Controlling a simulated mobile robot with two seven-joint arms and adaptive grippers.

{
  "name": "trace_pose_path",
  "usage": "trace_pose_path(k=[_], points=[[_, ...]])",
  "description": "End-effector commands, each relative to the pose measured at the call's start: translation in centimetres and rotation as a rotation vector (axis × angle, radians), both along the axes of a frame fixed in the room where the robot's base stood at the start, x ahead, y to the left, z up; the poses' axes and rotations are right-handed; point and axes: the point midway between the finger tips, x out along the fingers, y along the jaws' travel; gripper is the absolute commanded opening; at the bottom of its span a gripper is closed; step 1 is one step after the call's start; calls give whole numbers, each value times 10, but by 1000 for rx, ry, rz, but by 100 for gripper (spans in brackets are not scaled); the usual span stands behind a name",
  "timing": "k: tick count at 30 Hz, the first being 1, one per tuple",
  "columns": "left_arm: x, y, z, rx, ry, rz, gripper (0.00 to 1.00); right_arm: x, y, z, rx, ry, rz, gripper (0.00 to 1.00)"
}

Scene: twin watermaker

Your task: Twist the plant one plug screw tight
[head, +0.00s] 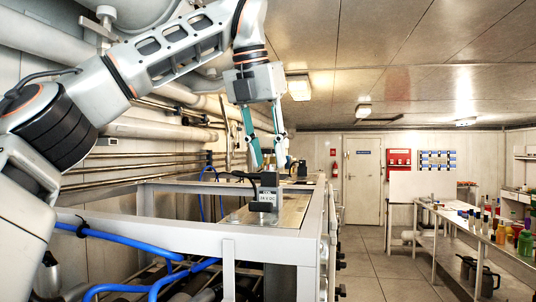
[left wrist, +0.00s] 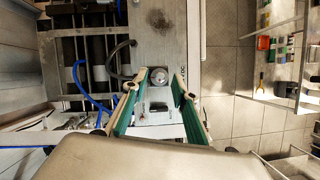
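The plant one plug (head: 265,204) is a dark block with a pale label, standing on the metal top plate of the near frame, with a black cable leaving it to the left. In the left wrist view a round grey screw head (left wrist: 158,76) shows on top of it. My left gripper (head: 270,167) points down above the plug, its two green-sided fingers apart. In the left wrist view the gripper (left wrist: 160,78) has its fingertips on either side of the screw head. Whether they touch it cannot be told. The right gripper is not in view.
The grey frame (head: 190,232) carries blue hoses (head: 130,240) on its left side. A second, similar plug (head: 298,171) stands farther back. A shelf table (head: 455,222) with bottles and jugs is at the right. The floor aisle (head: 378,268) between is clear.

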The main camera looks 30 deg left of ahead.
Motion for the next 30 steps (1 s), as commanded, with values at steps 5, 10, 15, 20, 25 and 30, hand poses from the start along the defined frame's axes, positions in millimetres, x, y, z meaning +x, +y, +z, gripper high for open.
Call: trace_pose_path(k=[5, 10, 15, 20, 25, 30], points=[[1, 0, -3, 0, -2, 0, 28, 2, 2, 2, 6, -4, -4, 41], [1, 0, -3, 0, -1, 0, 25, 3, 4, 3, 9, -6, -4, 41], [1, 0, -3, 0, -1, 0, 0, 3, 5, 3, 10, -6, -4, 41], [1, 0, -3, 0, -1, -2, 0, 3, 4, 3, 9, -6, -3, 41], [1, 1, -3, -1, -1, -30, 0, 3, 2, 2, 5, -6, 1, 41], [1, 1, -3, -2, -1, -106, 0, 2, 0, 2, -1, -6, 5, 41]])
